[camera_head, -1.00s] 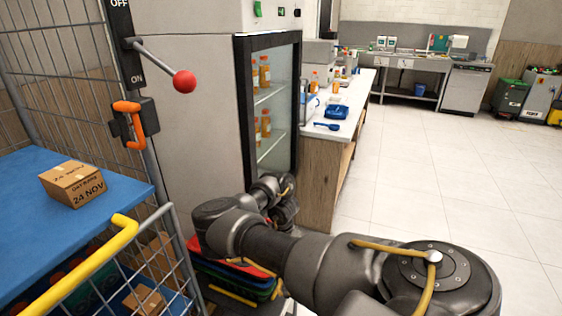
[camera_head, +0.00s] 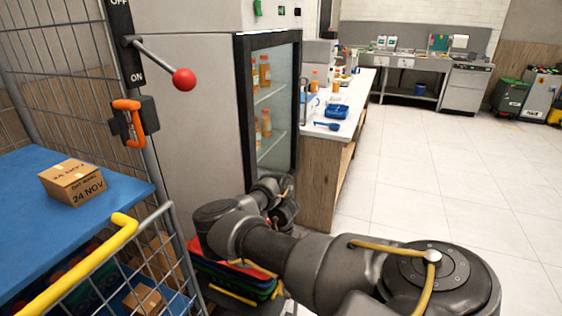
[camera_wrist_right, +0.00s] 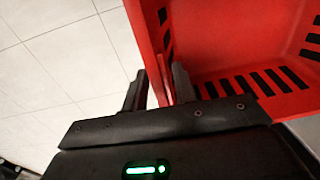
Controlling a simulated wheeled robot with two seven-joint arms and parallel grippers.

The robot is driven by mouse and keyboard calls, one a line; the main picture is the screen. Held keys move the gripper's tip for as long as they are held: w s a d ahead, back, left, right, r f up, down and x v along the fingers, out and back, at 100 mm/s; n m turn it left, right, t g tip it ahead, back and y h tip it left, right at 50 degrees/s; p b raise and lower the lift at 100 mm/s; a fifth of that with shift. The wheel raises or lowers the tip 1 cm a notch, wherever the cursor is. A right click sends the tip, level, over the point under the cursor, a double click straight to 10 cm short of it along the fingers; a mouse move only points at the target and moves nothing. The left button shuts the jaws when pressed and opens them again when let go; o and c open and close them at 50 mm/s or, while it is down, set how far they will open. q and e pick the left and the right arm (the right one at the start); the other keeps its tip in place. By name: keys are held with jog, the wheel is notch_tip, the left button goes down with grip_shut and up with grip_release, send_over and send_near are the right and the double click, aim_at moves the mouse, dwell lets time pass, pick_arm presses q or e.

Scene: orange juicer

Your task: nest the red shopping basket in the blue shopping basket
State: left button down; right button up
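In the right wrist view, a red basket (camera_wrist_right: 225,45) with slotted walls fills the upper right. My right gripper (camera_wrist_right: 160,92) is at its near wall, one finger on each side, with a narrow gap showing beside the left finger. In the head view, my right arm reaches across to the left. Its gripper is hidden behind the wrist and forearm. Below the elbow is a stack of coloured baskets (camera_head: 232,283), with red at the top and blue and green edges beneath. My arm covers much of it. I cannot tell which basket is blue inside. My left gripper is out of view.
A wire trolley with a yellow handle (camera_head: 85,268) and blue shelf (camera_head: 35,215) holding a carton (camera_head: 72,182) stands at left. A glass-door fridge (camera_head: 270,105) and white counter (camera_head: 350,112) stand beyond my arm. Tiled floor at right is clear.

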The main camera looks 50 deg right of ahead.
jog(key=shift+o, duration=1.3)
notch_tip(320, 180, up, 11)
jog(key=p, duration=0.1)
jog(key=shift+s, duration=0.25)
jog(key=shift+d+f, duration=0.15)
